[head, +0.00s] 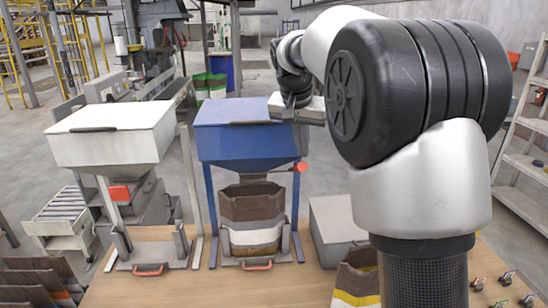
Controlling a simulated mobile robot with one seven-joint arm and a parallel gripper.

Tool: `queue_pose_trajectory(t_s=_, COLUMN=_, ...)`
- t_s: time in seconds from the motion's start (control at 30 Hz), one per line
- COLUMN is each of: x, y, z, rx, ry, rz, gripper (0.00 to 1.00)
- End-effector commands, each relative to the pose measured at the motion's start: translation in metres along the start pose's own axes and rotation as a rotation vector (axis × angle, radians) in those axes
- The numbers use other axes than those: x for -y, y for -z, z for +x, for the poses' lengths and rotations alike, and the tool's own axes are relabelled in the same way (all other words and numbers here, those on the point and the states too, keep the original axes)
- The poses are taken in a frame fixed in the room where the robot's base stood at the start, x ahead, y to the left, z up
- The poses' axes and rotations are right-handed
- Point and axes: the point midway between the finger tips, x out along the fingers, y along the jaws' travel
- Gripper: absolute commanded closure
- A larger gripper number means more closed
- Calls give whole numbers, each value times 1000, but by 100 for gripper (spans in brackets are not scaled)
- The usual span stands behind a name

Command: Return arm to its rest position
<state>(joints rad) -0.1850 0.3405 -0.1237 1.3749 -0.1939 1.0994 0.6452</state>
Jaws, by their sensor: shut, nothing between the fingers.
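My arm rises from the lower right of the head view and reaches forward. My gripper (297,104) is small and far off, by the right end of the blue hopper's lid. It is shut, and I see nothing in it; its fingertips are hard to make out. The blue hopper (245,145) stands on blue legs with its lid down. I cannot tell if my gripper touches it. A brown bag (252,204) with a white band stands upright beneath it, in a grey holder. A red knob (300,167) sits at the hopper's right side.
A white hopper (110,145) stands at the left over an empty holder. A grey box (338,228) and a striped bag (357,283) are beside my arm. The wooden tabletop (215,290) is clear front centre.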

Motion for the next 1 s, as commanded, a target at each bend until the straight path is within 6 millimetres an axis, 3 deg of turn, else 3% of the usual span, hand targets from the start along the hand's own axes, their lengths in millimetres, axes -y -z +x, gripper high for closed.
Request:
queue_pose_trajectory(t_s=0.17, x=-36, y=-36, z=-41, rx=3, ry=56, rz=-64, gripper=100)
queue_pose_trajectory(t_s=0.3, x=-77, y=-94, z=-75, rx=-6, ry=118, rz=-162, gripper=100)
queue_pose_trajectory(t_s=0.4, x=-103, y=-140, z=-89, rx=-21, ry=155, rz=-237, gripper=100)
queue_pose_trajectory(t_s=0.6, x=-144, y=-230, z=-91, rx=-62, ry=203, rz=-372, gripper=100)
queue_pose_trajectory(t_s=0.7, x=-156, y=-262, z=-85, rx=-78, ry=212, rz=-419, gripper=100)
queue_pose_trajectory(t_s=0.83, x=-164, y=-283, z=-77, rx=-90, ry=216, rz=-454, gripper=100)
queue_pose_trajectory(t_s=1.0, x=-166, y=-289, z=-75, rx=-92, ry=217, rz=-464, gripper=100)
